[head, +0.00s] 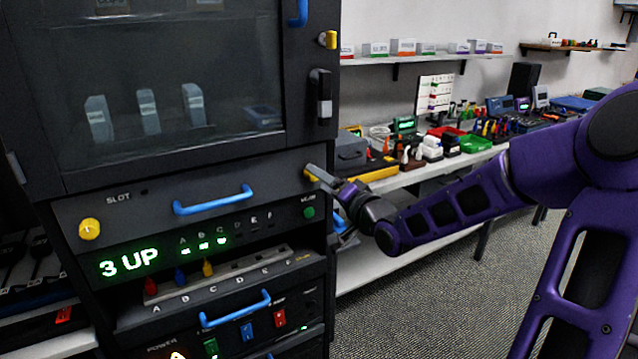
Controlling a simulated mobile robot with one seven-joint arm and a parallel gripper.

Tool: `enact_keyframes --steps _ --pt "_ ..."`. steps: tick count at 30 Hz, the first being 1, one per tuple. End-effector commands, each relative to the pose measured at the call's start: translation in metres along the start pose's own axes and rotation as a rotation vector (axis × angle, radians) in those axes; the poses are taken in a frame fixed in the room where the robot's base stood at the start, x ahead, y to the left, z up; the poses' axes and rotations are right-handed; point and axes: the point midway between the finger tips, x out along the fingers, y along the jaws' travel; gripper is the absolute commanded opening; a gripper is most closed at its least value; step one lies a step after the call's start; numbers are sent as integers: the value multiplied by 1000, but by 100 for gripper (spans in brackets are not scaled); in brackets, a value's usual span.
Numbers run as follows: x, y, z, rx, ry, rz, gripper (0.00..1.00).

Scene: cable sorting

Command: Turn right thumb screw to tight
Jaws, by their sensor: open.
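The right thumb screw (311,172) is a small yellow knob at the right end of the grey slot panel (150,212) in the head view. My gripper (322,178) is at this screw, coming from the right, with its fingertips over or just beside it. My gripper is open, and it partly hides the screw. I cannot tell whether the fingers touch it. The left thumb screw (89,229) is a round yellow knob at the left end of the same panel.
A blue handle (213,201) crosses the panel between the screws. Above is a glass-fronted door (165,75) with a dark latch (320,95). Below are a green "3 UP" display (128,262), coloured plugs and another blue handle (235,308). A cluttered bench (400,180) stands behind right.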

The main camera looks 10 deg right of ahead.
Motion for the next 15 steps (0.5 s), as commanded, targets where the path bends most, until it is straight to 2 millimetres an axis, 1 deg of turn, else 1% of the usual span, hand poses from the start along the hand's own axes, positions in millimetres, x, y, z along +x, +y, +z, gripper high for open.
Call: enact_keyframes --steps 1,4,14,15 --pt "6 0 1 0 0 -2 68" --pt "12 0 1 -1 -1 -1 68" --pt "15 0 0 -1 0 0 68" --pt "15 0 0 -1 0 0 61"
